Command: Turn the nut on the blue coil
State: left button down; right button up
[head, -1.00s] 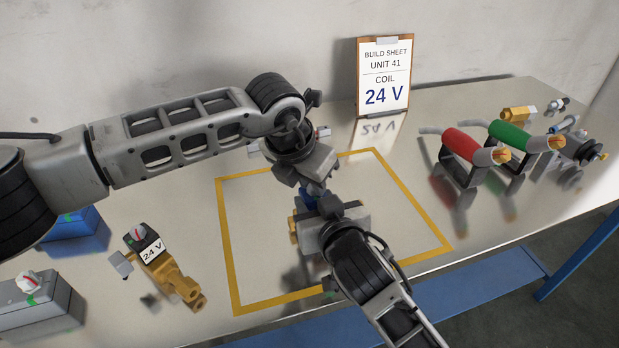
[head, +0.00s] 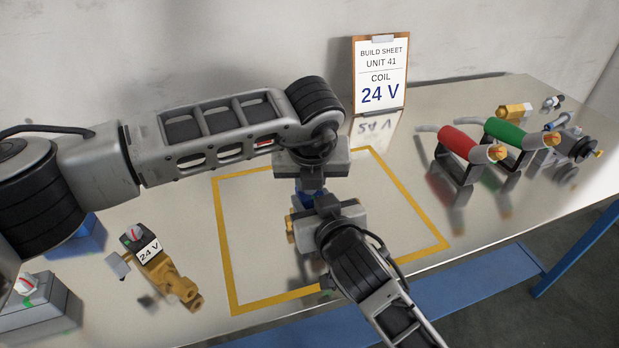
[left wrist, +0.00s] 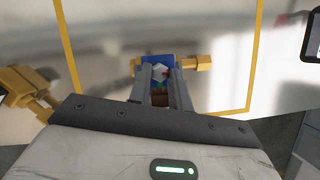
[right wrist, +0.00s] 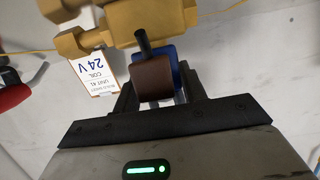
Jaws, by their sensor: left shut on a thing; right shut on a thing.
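The blue coil (head: 309,195) is in the yellow-outlined area, mostly hidden by my grippers. In the left wrist view the blue coil (left wrist: 150,58) has a pale hex nut (left wrist: 159,72) on top. My left gripper (head: 311,186) points down from above and is shut on the nut. My right gripper (head: 325,206) comes from the front and is shut on the blue coil, which also shows in the right wrist view (right wrist: 174,62). There a brown block (right wrist: 153,80) is in front of it and a brass valve body (right wrist: 130,25) beyond it.
A brass valve with a 24 V coil (head: 165,272) lies on the left, near a grey box (head: 40,310). Red (head: 458,142) and green (head: 508,131) handled tools rest on stands at right. A build sheet (head: 380,78) reading 24 V stands behind. The right part of the yellow outline is clear.

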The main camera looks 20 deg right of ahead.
pick_arm(q)
jog(key=shift+s, duration=0.1)
dwell(0.3)
jog(key=c, duration=1.3)
grip_release()
jog(key=v, duration=1.2)
pick_arm(e)
jog(key=o, duration=1.5)
jog(key=shift+c, duration=0.2)
pick_arm(q)
jog(key=shift+d, duration=0.1)
